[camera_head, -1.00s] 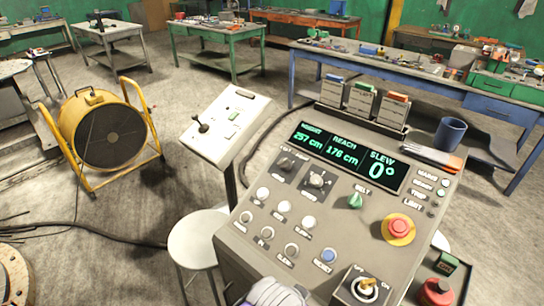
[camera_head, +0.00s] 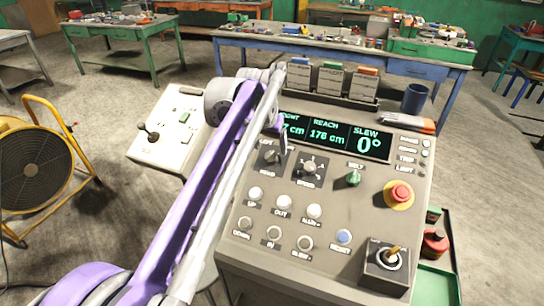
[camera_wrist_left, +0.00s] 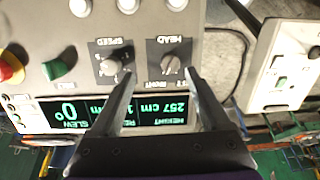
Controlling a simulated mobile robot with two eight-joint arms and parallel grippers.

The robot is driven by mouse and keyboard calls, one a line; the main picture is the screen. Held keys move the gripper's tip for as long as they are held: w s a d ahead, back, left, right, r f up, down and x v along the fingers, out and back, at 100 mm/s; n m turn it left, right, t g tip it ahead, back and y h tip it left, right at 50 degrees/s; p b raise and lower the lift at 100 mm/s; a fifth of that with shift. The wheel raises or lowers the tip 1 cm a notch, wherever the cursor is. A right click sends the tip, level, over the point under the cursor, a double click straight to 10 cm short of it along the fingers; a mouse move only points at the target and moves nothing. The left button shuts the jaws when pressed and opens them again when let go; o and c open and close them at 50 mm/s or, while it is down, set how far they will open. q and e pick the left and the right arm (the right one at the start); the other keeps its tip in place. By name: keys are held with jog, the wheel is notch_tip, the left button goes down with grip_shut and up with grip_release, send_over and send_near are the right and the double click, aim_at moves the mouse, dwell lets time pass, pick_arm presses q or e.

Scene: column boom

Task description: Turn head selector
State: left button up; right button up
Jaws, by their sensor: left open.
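The head selector (camera_head: 270,156) is a dark rotary knob on a black plate at the upper left of the grey control panel (camera_head: 330,225). In the left wrist view the selector (camera_wrist_left: 169,62) appears upside down, with its HEAD label beside it. My left gripper (camera_head: 282,145) is over the panel's upper left, close to the selector. In the wrist view its fingers (camera_wrist_left: 160,74) are open and empty, with the knob just beyond and between their tips; contact cannot be told. My left arm covers part of the HEIGHT reading. My right gripper is not in view.
The speed knob (camera_head: 309,168) is right of the selector. A green belt knob (camera_head: 353,178), a red emergency button (camera_head: 399,194) and a joystick (camera_head: 390,258) are further right. A pale side box (camera_head: 165,130) with a lever stands left.

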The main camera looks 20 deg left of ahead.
aim_at(270, 155)
pick_arm(q)
jog(key=w+a+f, duration=0.1)
jog(key=w+f, duration=0.1)
jog(key=f, duration=0.1)
jog(key=w+f, duration=0.2)
jog(key=f, duration=0.1)
jog(key=w+a+f, duration=0.1)
jog(key=w+f, duration=0.1)
jog(key=f, duration=0.1)
jog(key=shift+w+a+f+b, duration=0.1)
jog(key=shift+w+a+b, duration=0.05)
jog(key=shift+a+b, duration=0.2)
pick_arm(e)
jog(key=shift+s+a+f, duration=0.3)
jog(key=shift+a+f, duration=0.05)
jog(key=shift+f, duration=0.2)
pick_arm(q)
grip_shut()
